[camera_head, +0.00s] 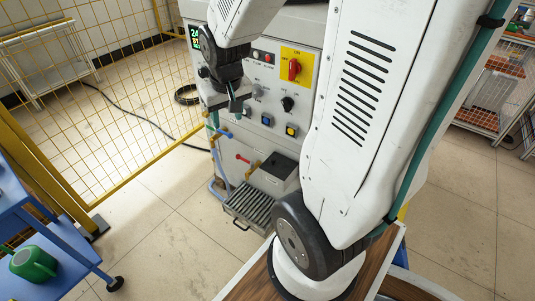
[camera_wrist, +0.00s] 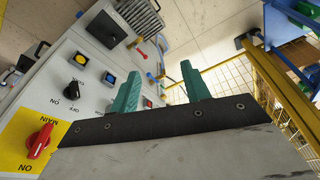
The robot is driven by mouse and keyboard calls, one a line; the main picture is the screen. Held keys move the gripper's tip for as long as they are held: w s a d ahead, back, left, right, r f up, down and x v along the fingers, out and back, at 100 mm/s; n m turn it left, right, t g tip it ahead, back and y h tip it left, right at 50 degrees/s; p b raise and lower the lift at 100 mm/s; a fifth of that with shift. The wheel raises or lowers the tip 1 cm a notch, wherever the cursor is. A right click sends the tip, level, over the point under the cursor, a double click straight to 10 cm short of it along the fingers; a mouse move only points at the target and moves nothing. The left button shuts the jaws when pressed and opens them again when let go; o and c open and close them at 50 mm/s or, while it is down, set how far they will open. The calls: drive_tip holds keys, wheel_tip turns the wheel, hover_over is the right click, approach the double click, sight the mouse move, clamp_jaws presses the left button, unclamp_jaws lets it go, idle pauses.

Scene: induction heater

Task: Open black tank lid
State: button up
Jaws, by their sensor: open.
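The tank (camera_head: 276,177) is a small grey box with a black lid (camera_head: 279,164) on the lower front of the heater. The lid lies flat and looks shut. In the wrist view the black lid (camera_wrist: 106,30) shows at the upper left, left of the fingers. My gripper (camera_head: 238,107) is in front of the control panel, above and to the left of the lid and apart from it. In the wrist view my gripper (camera_wrist: 160,68) has its two green fingers spread with nothing between them.
The control panel has a red main switch (camera_head: 294,69), a black knob (camera_head: 287,103) and several buttons close to my gripper. Blue hoses and a red-handled valve (camera_head: 243,158) sit left of the tank. A ribbed grate (camera_head: 256,208) lies below. A yellow mesh fence (camera_head: 110,110) stands left.

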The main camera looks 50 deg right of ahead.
drive_tip(key=w+d+f+m, duration=0.1)
drive_tip(key=w+d+f, duration=0.2)
drive_tip(key=d+f, duration=0.45)
drive_tip(key=m+h, duration=0.2)
drive_tip(key=m, duration=0.1)
approach(273, 159)
drive_tip(key=f, duration=0.2)
drive_tip(key=shift+t, duration=0.4)
drive_tip(key=x, duration=0.6)
drive_tip(key=shift+d+f, duration=0.15)
drive_tip(key=shift+d, duration=0.2)
clamp_jaws()
